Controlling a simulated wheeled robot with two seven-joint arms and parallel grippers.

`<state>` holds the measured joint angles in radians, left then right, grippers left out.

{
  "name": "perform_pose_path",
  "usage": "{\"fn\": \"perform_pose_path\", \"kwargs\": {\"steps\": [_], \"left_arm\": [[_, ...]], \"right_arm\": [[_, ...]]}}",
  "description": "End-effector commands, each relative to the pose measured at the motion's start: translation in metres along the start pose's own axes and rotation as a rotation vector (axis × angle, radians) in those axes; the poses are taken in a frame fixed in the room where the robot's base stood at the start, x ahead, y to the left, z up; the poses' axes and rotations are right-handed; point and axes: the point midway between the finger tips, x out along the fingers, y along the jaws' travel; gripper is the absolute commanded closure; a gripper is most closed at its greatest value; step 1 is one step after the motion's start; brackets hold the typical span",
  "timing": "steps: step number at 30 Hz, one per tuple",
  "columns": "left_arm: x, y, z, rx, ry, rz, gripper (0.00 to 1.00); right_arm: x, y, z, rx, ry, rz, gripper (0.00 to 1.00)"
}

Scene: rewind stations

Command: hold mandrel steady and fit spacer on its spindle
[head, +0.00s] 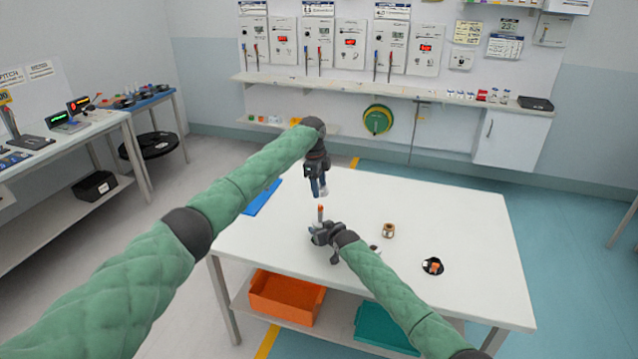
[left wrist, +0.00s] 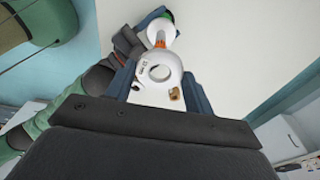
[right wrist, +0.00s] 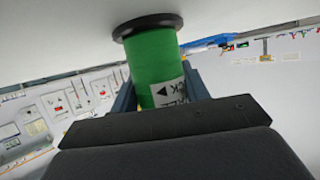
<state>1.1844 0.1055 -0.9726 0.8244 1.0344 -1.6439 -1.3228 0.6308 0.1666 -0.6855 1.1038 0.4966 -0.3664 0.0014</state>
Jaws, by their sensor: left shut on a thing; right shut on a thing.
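The spacer, a white ring (left wrist: 143,88), is between the fingers of my left gripper (left wrist: 160,88), which is shut on it. In the head view my left gripper (head: 320,188) hangs above the table, over the spindle. The mandrel, a green cylinder with a dark flange (right wrist: 155,58) and a white label, is held by my right gripper (right wrist: 160,95), shut on it low at the table. In the head view the orange-tipped spindle (head: 320,212) stands up beside my right gripper (head: 325,232). The spacer is apart from the spindle tip and above it. The mandrel's body is mostly hidden in the head view.
The white table (head: 460,215) carries a brown spool (head: 388,230), a dark round holder (head: 432,266) with orange and white inside, and a blue mat (head: 262,198). An orange bin (head: 286,297) and a teal bin (head: 385,328) sit on the shelf below.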

Motion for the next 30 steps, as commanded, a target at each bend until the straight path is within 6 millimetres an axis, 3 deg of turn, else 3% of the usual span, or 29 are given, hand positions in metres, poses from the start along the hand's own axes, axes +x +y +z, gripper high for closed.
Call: {"fn": "perform_pose_path", "kwargs": {"steps": [16, 30], "left_arm": [[0.041, 0.0, 0.004, 0.001, 0.001, 0.001, 0.7], [0.048, 0.0, 0.005, 0.001, 0.0, -0.001, 0.7]], "right_arm": [[0.0, 0.0, 0.0, 0.0, 0.0, 0.0, 0.84], [0.0, 0.0, 0.0, 0.0, 0.0, 0.0, 0.84]]}}
